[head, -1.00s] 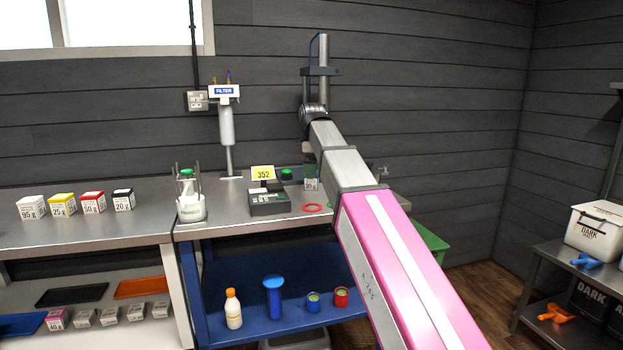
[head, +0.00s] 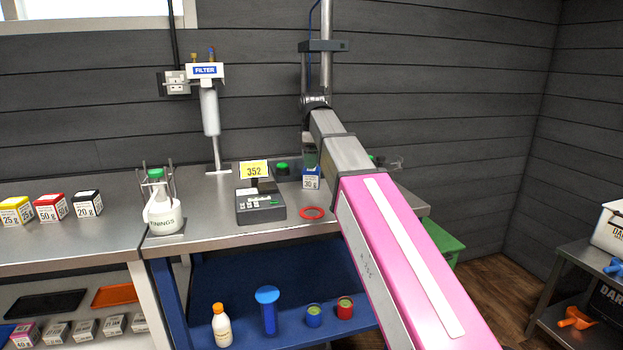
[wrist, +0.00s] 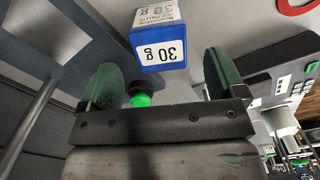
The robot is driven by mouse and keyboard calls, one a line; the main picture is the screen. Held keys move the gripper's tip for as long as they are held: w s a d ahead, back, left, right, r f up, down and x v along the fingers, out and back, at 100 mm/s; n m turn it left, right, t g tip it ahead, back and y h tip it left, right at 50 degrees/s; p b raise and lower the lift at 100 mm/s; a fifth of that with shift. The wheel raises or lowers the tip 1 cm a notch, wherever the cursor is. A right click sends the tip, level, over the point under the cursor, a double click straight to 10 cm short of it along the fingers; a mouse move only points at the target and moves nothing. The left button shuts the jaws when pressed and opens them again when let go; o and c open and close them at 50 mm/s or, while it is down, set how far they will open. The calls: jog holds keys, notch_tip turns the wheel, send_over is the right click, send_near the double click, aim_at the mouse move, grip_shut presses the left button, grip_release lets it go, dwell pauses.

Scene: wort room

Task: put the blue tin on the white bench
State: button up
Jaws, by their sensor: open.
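In the wrist view the tin (wrist: 160,50) shows just beyond and between the green fingers of my gripper (wrist: 162,85), which is open and empty. In the head view my arm hides most of the gripper. The white bench (head: 80,240) with a steel top adjoins on the left and holds yellow, red and black weight boxes.
The scale (head: 260,205) reading 352, a red ring (head: 312,213) and a green-topped object (head: 282,169) are near the tin. A flask (head: 162,210) in a stand and the filter post (head: 211,115) stand further left. The white bench's front top is clear.

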aim_at(311, 178)
jog(key=shift+a+f, duration=0.1)
jog(key=shift+f, duration=3.65)
jog(key=c, duration=1.1)
jog(key=shift+c, duration=0.2)
jog(key=shift+r, duration=0.15)
